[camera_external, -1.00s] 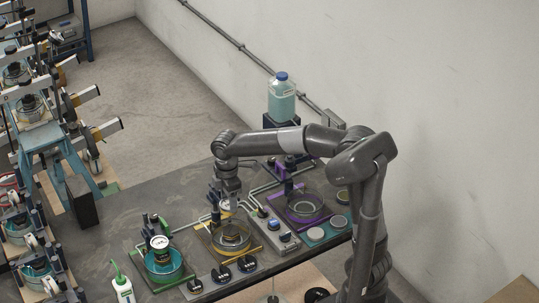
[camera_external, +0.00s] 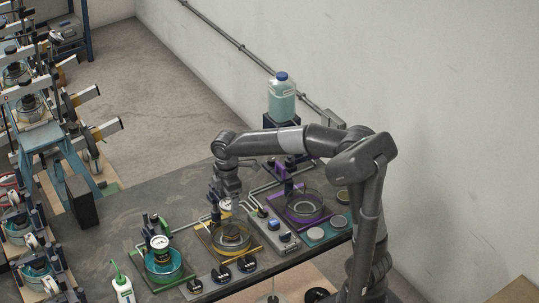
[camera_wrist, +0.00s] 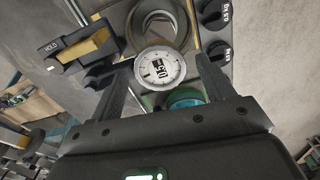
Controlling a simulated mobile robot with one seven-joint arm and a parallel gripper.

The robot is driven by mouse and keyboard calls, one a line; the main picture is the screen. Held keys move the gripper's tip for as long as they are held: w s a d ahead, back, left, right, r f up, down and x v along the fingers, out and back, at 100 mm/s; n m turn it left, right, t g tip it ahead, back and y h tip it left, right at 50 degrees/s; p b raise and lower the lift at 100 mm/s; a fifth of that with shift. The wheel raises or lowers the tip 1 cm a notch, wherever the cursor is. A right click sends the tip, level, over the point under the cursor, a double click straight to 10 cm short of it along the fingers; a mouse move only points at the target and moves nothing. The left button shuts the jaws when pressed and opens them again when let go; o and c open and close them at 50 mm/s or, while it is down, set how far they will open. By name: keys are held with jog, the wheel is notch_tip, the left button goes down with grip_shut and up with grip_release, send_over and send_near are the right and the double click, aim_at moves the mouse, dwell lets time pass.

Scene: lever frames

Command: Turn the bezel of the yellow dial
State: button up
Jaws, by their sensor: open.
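The yellow dial is a round white-faced gauge (camera_wrist: 160,67) with a ticked rim and a dark label in its middle. In the external view the dial (camera_external: 226,204) is a small pale disc above the yellow-edged station (camera_external: 210,240), partly hidden by my gripper. My gripper (camera_external: 228,190) points down over it. In the wrist view my gripper (camera_wrist: 160,78) is open, with one finger on each side of the dial and visible gaps; I cannot tell whether either finger touches the rim.
A lever block marked HOLD (camera_wrist: 58,50) is left of the dial, and black weight knobs (camera_wrist: 215,12) are right. The green station's dial (camera_external: 160,242) stands left, the purple station (camera_external: 305,207) right. A control box (camera_external: 272,229) sits between the yellow and purple stations.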

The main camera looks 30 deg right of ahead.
aim_at(229, 203)
notch_tip(229, 203, up, 12)
dwell(0.5)
jog(key=s+d+f+m+t, duration=0.2)
jog(key=s+d+m, duration=0.3)
jog(key=d, duration=0.3)
jog(key=s+d+f+m+t, duration=0.1)
jog(key=s+d+f+m, duration=0.4)
jog(key=d, duration=0.4)
jog(key=s+d+f+m+t, duration=0.2)
jog(key=s+d+f+m, duration=0.1)
jog(key=s+d+m, duration=0.2)
jog(key=d+m, duration=0.2)
jog(key=d, duration=0.2)
jog(key=shift+f+t, duration=0.3)
jog(key=shift+f, duration=0.05)
